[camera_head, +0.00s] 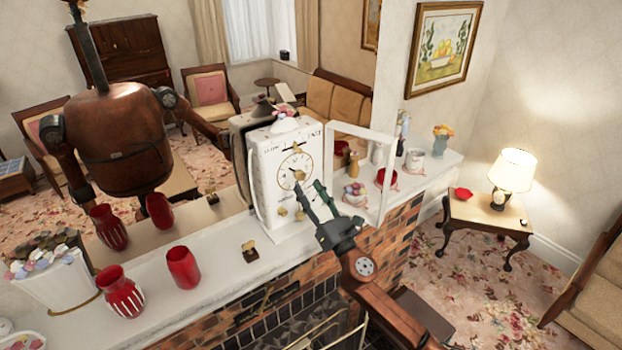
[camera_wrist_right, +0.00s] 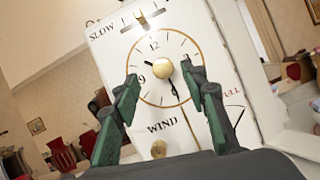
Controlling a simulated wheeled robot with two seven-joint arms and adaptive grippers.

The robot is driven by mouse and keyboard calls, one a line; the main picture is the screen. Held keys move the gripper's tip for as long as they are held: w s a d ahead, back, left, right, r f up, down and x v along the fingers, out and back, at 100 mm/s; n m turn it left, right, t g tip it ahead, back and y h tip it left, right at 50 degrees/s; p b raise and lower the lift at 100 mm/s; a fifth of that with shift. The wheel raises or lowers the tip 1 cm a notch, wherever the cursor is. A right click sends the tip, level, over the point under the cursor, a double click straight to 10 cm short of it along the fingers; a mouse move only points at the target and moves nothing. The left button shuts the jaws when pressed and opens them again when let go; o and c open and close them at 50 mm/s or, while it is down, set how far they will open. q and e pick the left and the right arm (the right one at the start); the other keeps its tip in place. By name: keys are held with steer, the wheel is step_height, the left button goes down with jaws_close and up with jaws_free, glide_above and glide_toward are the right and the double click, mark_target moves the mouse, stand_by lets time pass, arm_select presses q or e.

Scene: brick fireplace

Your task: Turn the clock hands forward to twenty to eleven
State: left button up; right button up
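The white clock (camera_head: 266,182) stands on the mantel. In the right wrist view its round dial (camera_wrist_right: 150,92) tilts slightly left, with a brass knob (camera_wrist_right: 162,69) at the centre. A short dark hand (camera_wrist_right: 149,64) points up-left, near ten. My right gripper (camera_head: 311,190) is in front of the dial. In the wrist view its green fingers (camera_wrist_right: 160,84) are spread on either side of the knob, with a gap on each side; contact is not visible. My left gripper is out of view.
The clock's white-framed door (camera_head: 387,178) stands open at the right. Red vases (camera_head: 183,267) and a small brass item (camera_head: 250,249) are on the mantel (camera_head: 225,262) left of the clock. Bowls (camera_head: 386,178) stand beyond the door. A mirror behind reflects me and the room.

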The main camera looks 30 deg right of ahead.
mark_target(301, 177)
steer(key=shift+p+x, duration=0.55)
steer(key=shift+x, duration=1.7)
jaws_close()
